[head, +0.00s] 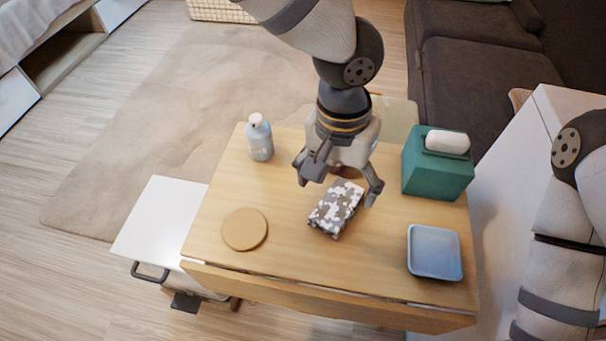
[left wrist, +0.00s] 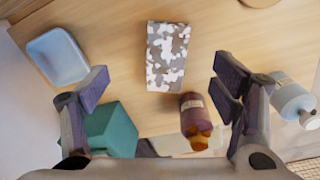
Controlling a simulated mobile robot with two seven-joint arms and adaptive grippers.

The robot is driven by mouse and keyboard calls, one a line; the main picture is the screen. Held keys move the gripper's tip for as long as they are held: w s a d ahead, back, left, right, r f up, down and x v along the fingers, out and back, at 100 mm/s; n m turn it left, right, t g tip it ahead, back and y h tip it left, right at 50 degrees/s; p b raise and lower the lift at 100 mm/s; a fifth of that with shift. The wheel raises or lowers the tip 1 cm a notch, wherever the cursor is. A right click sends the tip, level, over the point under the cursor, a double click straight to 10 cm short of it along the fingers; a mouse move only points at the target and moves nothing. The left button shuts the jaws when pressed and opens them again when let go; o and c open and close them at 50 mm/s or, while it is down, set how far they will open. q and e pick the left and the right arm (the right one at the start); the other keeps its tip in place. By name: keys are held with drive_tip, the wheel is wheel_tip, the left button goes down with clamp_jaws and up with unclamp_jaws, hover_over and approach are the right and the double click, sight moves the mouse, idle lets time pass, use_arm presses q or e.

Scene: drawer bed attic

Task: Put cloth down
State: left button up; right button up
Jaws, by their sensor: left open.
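The cloth (head: 337,208) is a folded block with a grey, white and brown blotchy pattern. It lies on the wooden table (head: 300,255), near the middle. It also shows in the left wrist view (left wrist: 167,57), flat on the table between and beyond my fingers. My left gripper (head: 340,189) is open above the table, just behind the cloth in the head view. Its two fingers (left wrist: 160,84) are wide apart with nothing between them, and the cloth looks free of them. My right arm shows at the right edge of the head view, but its gripper is out of view.
On the table are a grey-blue bottle (head: 259,138), a round coaster (head: 245,229), a blue tray (head: 434,252) and a teal tissue box (head: 437,165). A brown bottle (left wrist: 195,120) stands below my left gripper. Bare wood lies between the coaster and tray.

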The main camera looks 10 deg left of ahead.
use_arm(q)
hover_over(329, 216)
drive_tip(key=shift+m+y, duration=0.3)
drive_tip(key=shift+m, duration=0.1)
drive_tip(key=f, duration=0.3)
drive_tip(key=f+b, duration=0.1)
drive_tip(key=f, duration=0.1)
drive_tip(key=shift+s+d+f, duration=0.2)
drive_tip(key=shift+s+d, duration=0.1)
drive_tip(key=shift+s, duration=0.05)
drive_tip(key=f, duration=0.6)
drive_tip(key=shift+w+a+f+b, duration=0.2)
drive_tip(key=shift+w+a+b, duration=0.1)
drive_tip(key=shift+w+b, duration=0.05)
use_arm(e)
drive_tip(key=shift+s+f+g, duration=0.3)
drive_tip(key=shift+s+f, duration=0.65)
use_arm(q)
drive_tip(key=shift+r, duration=0.1)
drive_tip(key=shift+c, duration=0.2)
drive_tip(key=c, duration=1.3)
